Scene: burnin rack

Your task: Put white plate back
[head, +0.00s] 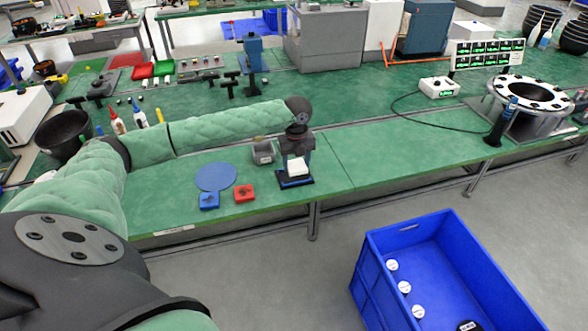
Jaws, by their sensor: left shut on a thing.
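My left arm reaches in from the left over the green bench, and its gripper (296,158) points down near the bench's front edge. It is shut on the small white plate (298,169). The plate is at a dark base with a blue edge (294,182); I cannot tell whether it touches the base. The fingertips are small and partly hidden. My right gripper is not in view.
A grey bin (263,154), a blue disc (215,177), a blue block (209,201) and a red block (244,193) lie left of the gripper. The bench (400,155) is clear to its right. A blue crate (372,277) stands on the floor.

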